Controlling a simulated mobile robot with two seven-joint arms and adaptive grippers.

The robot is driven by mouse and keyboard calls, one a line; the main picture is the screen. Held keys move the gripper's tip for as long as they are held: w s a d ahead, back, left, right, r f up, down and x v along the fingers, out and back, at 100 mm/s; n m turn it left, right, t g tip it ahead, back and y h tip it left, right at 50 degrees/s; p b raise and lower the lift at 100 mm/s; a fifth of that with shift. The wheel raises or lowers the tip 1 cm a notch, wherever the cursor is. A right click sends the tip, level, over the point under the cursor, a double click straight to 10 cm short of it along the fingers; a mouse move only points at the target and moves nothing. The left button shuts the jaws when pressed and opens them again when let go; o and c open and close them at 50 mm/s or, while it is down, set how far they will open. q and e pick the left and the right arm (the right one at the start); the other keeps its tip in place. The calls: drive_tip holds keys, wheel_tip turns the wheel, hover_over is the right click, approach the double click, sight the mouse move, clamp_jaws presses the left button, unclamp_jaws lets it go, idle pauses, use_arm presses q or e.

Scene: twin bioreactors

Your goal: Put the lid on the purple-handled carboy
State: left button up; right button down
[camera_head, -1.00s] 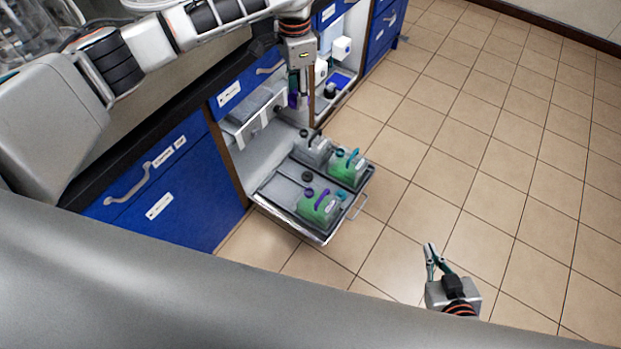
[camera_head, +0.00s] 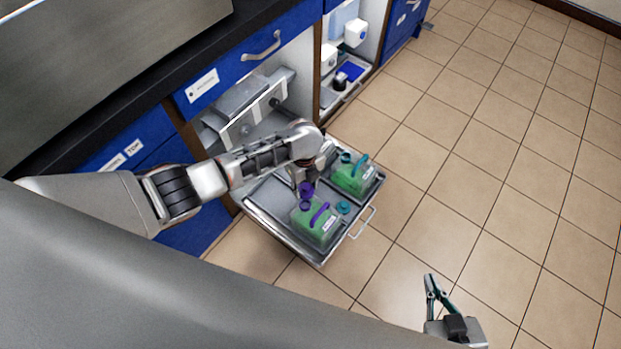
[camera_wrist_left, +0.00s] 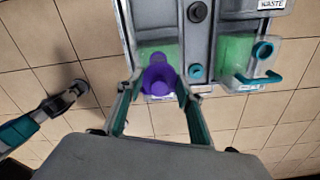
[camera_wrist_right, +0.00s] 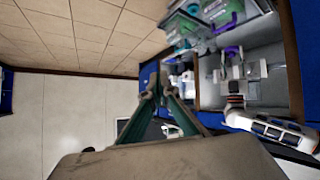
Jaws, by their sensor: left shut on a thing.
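The purple-handled carboy (camera_head: 313,226) holds green liquid and stands in the near part of the pulled-out tray (camera_head: 268,225). My left gripper (camera_head: 308,181) is shut on a purple lid (camera_head: 306,189), held close to the carboy's neck end. In the left wrist view the lid (camera_wrist_left: 158,78) sits between the fingertips and covers part of the carboy (camera_wrist_left: 148,50). I cannot tell whether the lid touches the neck. My right gripper (camera_head: 431,277) hangs over the floor, far from the carboy, its fingertips together and empty.
A teal-handled green carboy (camera_head: 350,178) stands farther along the tray. A teal lid (camera_head: 343,208) lies beside the purple-handled carboy. A black lid (camera_wrist_left: 197,12) shows in the left wrist view. Blue cabinets (camera_head: 260,50) border the tray; the tiled floor (camera_head: 470,190) is clear.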

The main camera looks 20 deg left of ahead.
sight(305, 204)
use_arm(q)
drive_tip(key=shift+s+f+m, duration=0.25)
drive_tip(key=shift+f+m, duration=0.15)
drive_tip(key=shift+f, duration=0.65)
drive_tip(key=shift+s+f+b, duration=0.15)
drive_tip(key=shift+f+b, duration=0.5)
drive_tip(key=shift+f, duration=0.25)
drive_tip(key=shift+s+f+b, duration=0.15)
drive_tip(key=shift+f+b, duration=0.45)
drive_tip(key=shift+f, duration=0.6)
drive_tip(key=shift+w+f+b, duration=0.1)
drive_tip(key=shift+f+b, duration=0.45)
drive_tip(key=shift+w+f, duration=0.2)
drive_tip(key=shift+f, duration=0.2)
use_arm(e)
drive_tip(key=shift+w+a+f+y, duration=0.1)
drive_tip(key=shift+w+a+y, duration=0.15)
drive_tip(key=shift+a, duration=0.35)
drive_tip(key=shift+w+a+y, duration=0.15)
drive_tip(key=shift+w+a, duration=0.05)
drive_tip(key=shift+a, duration=0.35)
drive_tip(key=shift+w, duration=0.1)
use_arm(q)
drive_tip(key=shift+a+f+b, duration=0.1)
drive_tip(key=shift+f+b, duration=0.25)
drive_tip(key=shift+f, duration=0.15)
use_arm(e)
drive_tip(key=shift+f, duration=0.15)
use_arm(q)
drive_tip(key=o, duration=0.9)
